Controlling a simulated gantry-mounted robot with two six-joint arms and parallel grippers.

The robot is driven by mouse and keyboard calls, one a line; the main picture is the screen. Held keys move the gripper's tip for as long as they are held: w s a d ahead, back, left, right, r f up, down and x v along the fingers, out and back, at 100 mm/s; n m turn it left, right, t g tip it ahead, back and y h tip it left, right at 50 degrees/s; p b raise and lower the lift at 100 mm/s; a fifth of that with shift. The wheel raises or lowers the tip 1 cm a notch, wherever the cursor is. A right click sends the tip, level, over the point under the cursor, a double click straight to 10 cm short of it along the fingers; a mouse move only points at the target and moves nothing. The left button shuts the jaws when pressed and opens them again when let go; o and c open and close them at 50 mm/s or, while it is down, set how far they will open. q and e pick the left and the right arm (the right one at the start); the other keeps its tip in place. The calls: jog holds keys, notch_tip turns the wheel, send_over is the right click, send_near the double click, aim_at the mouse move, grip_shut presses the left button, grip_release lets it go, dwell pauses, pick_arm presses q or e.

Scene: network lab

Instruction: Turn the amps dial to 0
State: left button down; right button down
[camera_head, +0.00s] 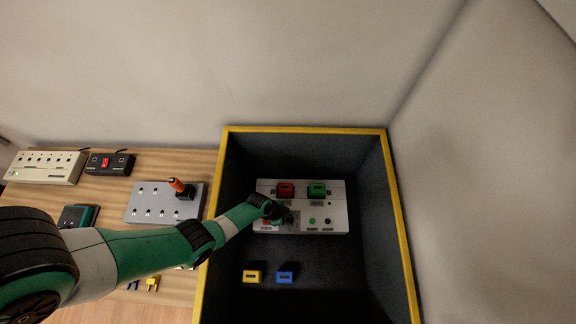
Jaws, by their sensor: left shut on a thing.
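A light grey control panel (334,222) lies inside the dark, yellow-rimmed bin. It carries a red block (286,189) and a green block (318,189) along its top, with small round buttons or knobs at its lower right. My left gripper (289,217) is over the panel's lower left part and is shut on a small dark thing there, which I take to be the amps dial. The gripper and wrist hide most of it, so its setting cannot be read. My right gripper is not in view.
The bin's yellow rim (305,130) surrounds the panel. A yellow block (252,277) and a blue block (285,278) lie on the bin floor below it. On the wooden table at left are a grey switch panel (150,202), a power strip (45,168) and a black box with a red switch (109,163).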

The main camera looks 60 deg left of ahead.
pick_arm(q)
jog(key=shift+s+d+n+y+p, duration=0.1)
jog(key=shift+n+y+p, duration=0.2)
jog(key=shift+n, duration=1.2)
jog(key=shift+c, duration=2.3)
grip_release()
jog(key=p+v, duration=0.8)
jog(key=v, duration=0.3)
jog(key=shift+s+r, duration=0.25)
jog(key=shift+d, duration=0.15)
